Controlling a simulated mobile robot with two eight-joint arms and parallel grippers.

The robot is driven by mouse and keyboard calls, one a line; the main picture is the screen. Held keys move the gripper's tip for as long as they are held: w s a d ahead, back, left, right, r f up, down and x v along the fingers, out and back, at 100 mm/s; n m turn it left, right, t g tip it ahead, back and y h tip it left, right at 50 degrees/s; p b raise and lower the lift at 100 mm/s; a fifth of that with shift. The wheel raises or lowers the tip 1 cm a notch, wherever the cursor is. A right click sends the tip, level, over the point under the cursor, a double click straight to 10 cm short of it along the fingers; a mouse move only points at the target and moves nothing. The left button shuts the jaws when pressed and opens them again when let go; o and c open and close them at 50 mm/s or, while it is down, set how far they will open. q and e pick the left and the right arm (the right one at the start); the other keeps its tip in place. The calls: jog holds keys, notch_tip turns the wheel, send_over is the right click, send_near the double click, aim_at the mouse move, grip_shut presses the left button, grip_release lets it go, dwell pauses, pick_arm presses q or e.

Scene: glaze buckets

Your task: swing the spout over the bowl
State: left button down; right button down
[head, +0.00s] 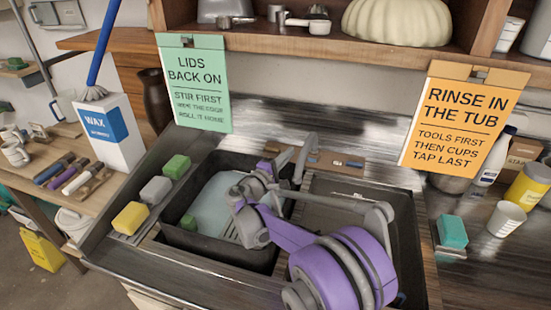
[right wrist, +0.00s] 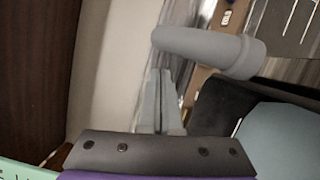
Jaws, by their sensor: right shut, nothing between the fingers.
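The grey spout (head: 307,152) stands at the back of the double sink, near the divider between the basins. It also shows large in the right wrist view (right wrist: 200,48), running across the top. The dark left basin (head: 183,236) holds something pale blue (head: 213,203); the right basin (head: 340,190) is partly hidden by my arm. My right gripper (head: 282,160) is beside the spout, on its left. In the right wrist view its grey fingers (right wrist: 158,78) are shut and empty, tips close to the spout; I cannot tell whether they touch. My left gripper is out of view.
Yellow (head: 131,217), grey (head: 156,189) and green (head: 176,166) sponges lie along the left rim. A teal sponge (head: 452,232) and a white cup (head: 506,218) stand at right. Hanging green (head: 194,83) and orange (head: 464,118) signs flank the sink below a shelf (head: 330,42).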

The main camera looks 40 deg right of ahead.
aim_at(298, 162)
jog(key=shift+s+d+r, duration=0.2)
jog(key=shift+s+d, duration=0.25)
jog(key=shift+s, duration=0.3)
jog(key=shift+s, duration=0.1)
jog(key=shift+s+d+n+t+y, duration=0.35)
jog(key=shift+s+n+t, duration=0.1)
jog(key=shift+s+t, duration=0.2)
jog(key=shift+s+d+n+t+y, duration=0.3)
jog(key=shift+s+n+t, duration=0.2)
jog(key=shift+t, duration=0.15)
jog(key=s+d+n+t+y, duration=0.1)
jog(key=s+d+t, duration=0.1)
jog(key=s+d, duration=0.4)
jog(key=shift+d, duration=0.35)
